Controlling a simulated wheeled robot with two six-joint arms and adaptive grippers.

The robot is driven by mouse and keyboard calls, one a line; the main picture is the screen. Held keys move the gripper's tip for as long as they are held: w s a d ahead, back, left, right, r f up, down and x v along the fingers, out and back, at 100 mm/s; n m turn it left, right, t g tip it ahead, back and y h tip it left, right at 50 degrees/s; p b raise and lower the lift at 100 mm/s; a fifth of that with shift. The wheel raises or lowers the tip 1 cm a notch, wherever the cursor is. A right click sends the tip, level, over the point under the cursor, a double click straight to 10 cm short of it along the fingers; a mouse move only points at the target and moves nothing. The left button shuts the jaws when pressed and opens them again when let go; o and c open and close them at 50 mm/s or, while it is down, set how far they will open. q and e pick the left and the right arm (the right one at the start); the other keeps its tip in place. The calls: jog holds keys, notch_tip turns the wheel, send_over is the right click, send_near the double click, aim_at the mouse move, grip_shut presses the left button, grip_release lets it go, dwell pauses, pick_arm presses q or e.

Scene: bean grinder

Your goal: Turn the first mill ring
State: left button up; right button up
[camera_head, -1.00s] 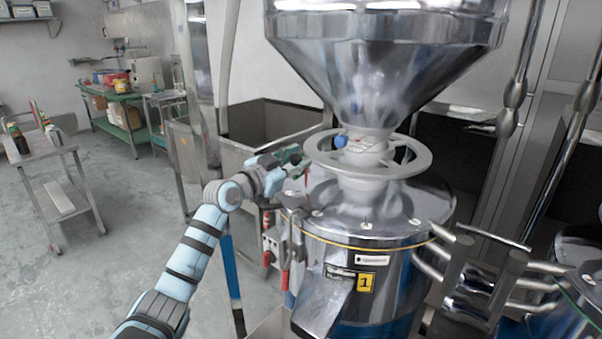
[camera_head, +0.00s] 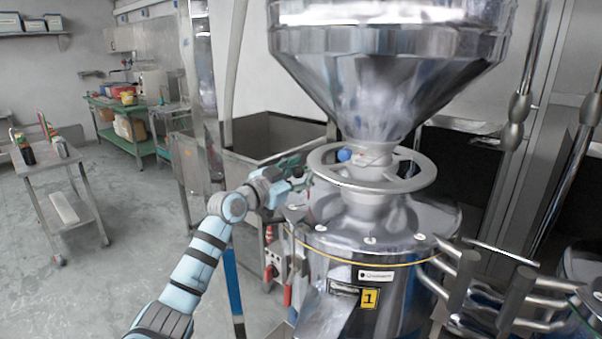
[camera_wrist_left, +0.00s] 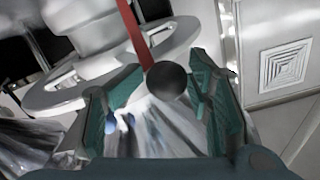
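The first mill ring (camera_head: 420,183) is a grey spoked handwheel around the neck under the steel hopper, above the drum marked 1. It also shows at the left of the left wrist view (camera_wrist_left: 55,98). A small blue ball (camera_head: 344,155) shows at its far left side. My left gripper (camera_head: 294,168) is just left of the ring, close to its rim. In the left wrist view its teal fingers (camera_wrist_left: 165,105) are apart. A black ball (camera_wrist_left: 167,80) at the end of a red rod shows between them, with no clear contact. My right gripper is out of view.
The hopper (camera_head: 390,60) overhangs the ring. Bent metal pipes (camera_head: 465,285) stand right of the drum. A steel bin (camera_head: 275,135) is behind my left gripper. A small table (camera_head: 60,170) stands at the far left, with open floor between.

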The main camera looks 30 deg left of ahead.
pick_arm(q)
jog(key=shift+s+a, duration=0.1)
jog(key=shift+s, duration=0.05)
jog(key=s, duration=0.5)
jog(key=s+a, duration=0.1)
jog(key=s, duration=0.1)
jog(key=shift+s, duration=0.15)
jog(key=shift+d, duration=0.1)
